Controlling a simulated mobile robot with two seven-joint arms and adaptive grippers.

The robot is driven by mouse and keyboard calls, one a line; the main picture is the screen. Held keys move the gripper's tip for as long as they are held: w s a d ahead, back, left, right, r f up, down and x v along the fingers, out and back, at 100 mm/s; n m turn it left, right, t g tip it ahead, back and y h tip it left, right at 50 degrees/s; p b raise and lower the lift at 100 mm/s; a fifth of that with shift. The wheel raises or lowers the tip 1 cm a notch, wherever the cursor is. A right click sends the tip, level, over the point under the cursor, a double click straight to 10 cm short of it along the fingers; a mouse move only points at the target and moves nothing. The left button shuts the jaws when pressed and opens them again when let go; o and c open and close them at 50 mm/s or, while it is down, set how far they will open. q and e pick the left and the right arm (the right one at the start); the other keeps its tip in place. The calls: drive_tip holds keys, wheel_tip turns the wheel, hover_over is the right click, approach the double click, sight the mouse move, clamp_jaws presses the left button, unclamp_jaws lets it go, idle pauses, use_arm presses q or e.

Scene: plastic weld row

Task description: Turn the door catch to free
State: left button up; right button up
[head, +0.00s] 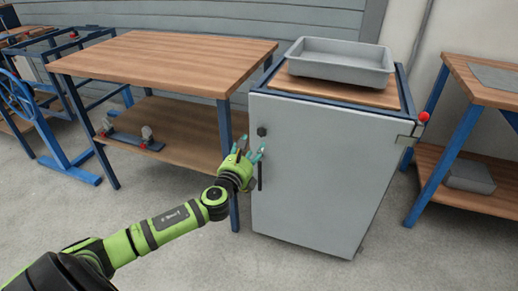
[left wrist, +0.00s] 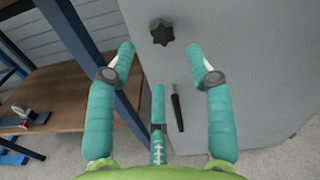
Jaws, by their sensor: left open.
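The grey cabinet door (head: 325,170) looks shut. A dark star-shaped knob (head: 262,131), which looks like the door catch, sits near the door's upper left edge. It also shows in the left wrist view (left wrist: 161,32), just beyond the fingertips. A black upright handle (head: 260,172) is below it and shows in the wrist view (left wrist: 178,110). My left gripper (head: 250,150) is open and empty in front of the door, slightly below the knob. In the wrist view its teal fingers (left wrist: 161,55) are spread apart, with the knob between and beyond the two outer tips. My right gripper is not in view.
A grey tray (head: 342,66) stands on the cabinet top. A red knob (head: 424,117) sticks out at its right corner. A wooden bench (head: 165,58) is close on the left, with small parts on its lower shelf. Another bench (head: 490,80) is at right.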

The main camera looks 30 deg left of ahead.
sight(261, 132)
use_arm(q)
drive_tip(key=x, duration=0.4)
drive_tip(key=b+x, duration=0.1)
drive_tip(key=x, duration=0.2)
drive_tip(key=shift+w+d+r, duration=0.1)
drive_tip(key=shift+d+r, duration=0.1)
drive_tip(key=shift+r, duration=0.1)
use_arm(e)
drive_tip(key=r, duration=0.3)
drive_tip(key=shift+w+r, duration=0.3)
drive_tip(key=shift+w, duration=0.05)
use_arm(q)
drive_tip(key=shift+c, duration=0.4)
drive_tip(key=shift+r, duration=0.1)
clamp_jaws()
